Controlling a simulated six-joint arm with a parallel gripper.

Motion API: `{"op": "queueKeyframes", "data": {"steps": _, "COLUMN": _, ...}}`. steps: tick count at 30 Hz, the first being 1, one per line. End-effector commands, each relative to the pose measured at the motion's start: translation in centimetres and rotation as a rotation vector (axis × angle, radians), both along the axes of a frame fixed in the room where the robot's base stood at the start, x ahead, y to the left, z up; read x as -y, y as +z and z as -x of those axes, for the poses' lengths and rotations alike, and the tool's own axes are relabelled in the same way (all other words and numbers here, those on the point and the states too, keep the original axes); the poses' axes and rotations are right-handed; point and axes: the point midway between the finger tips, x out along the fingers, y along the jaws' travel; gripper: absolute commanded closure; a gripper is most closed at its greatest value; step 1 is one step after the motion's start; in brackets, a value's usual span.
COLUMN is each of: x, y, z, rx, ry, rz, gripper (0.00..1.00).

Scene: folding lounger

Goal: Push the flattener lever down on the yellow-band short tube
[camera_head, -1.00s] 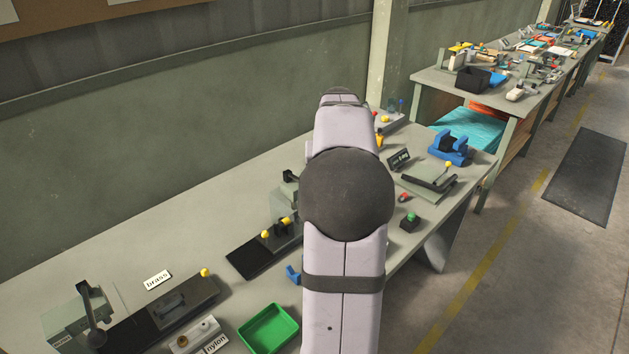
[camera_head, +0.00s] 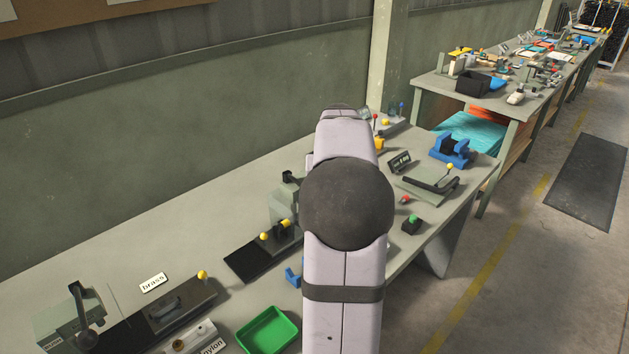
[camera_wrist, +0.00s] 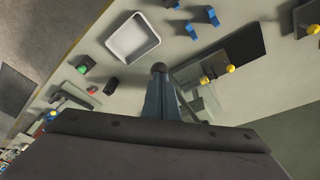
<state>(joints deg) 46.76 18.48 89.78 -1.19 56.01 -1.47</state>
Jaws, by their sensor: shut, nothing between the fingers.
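My gripper (camera_wrist: 160,88) points down over the bench in the wrist view, its narrow fingers together and empty. A dark round knob (camera_wrist: 158,68) shows right at the fingertips; I cannot tell whether they touch it. In the head view my arm hides the gripper. A grey-green device (camera_head: 284,205) with a black handle (camera_head: 290,178) stands beside my arm, partly hidden; I cannot tell if this is the flattener. The yellow-band short tube cannot be made out in either view.
A black plate (camera_head: 250,263) with yellow knobs (camera_head: 264,236) lies left of my arm. A green tray (camera_head: 268,330) is at the bench front, and a pale tray (camera_wrist: 132,38) shows in the wrist view. Blue brackets (camera_wrist: 195,22) and a green button (camera_head: 411,219) stand nearby.

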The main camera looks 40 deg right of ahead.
Motion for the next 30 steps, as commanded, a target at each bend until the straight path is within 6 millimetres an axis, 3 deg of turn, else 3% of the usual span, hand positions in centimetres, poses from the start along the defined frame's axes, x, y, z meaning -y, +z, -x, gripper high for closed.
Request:
{"op": "queueKeyframes", "data": {"steps": 9, "x": 0.0, "y": -1.6, "z": 0.1, "rx": -0.003, "ry": 0.0, "rz": -0.001, "gripper": 1.0}}
{"op": "queueKeyframes", "data": {"steps": 16, "x": 0.0, "y": -1.3, "z": 0.1, "rx": -0.003, "ry": 0.0, "rz": -0.001, "gripper": 1.0}}
{"op": "queueKeyframes", "data": {"steps": 30, "x": 0.0, "y": 1.5, "z": 0.0, "rx": -0.001, "ry": 0.0, "rz": -0.001, "gripper": 1.0}}
